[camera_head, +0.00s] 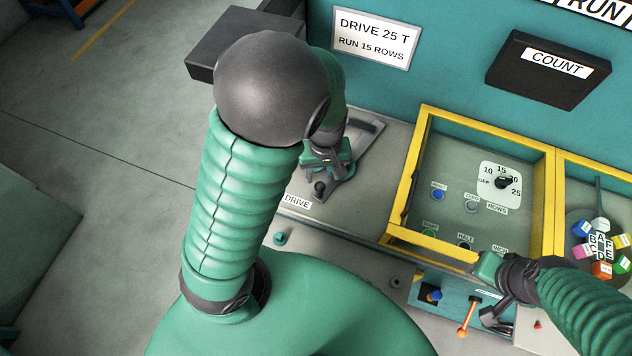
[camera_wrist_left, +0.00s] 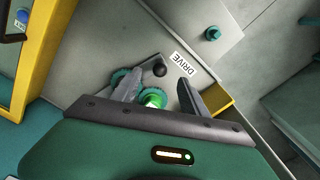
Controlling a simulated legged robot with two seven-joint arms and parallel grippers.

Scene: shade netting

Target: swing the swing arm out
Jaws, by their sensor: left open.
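The drive unit's grey plate (camera_head: 306,205) lies at the middle of the head view, beside its DRIVE label. A black knob (camera_head: 320,187) stands on it; it also shows in the left wrist view (camera_wrist_left: 160,70). Teal toothed wheels (camera_wrist_left: 124,82) and a bright green round part (camera_wrist_left: 153,97) lie between and beside my left fingers. I cannot tell which part is the swing arm. My left gripper (camera_wrist_left: 158,82) is open over these parts, with the knob just past its fingertips. My right gripper (camera_head: 492,300) is at the lower right; its jaws are unclear.
A yellow-framed panel (camera_head: 550,200) with a rows dial (camera_head: 503,182) stands right of the drive unit. An orange-handled lever (camera_head: 467,318) is close to my right gripper. A turntable of coloured blocks (camera_head: 602,250) is at far right.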

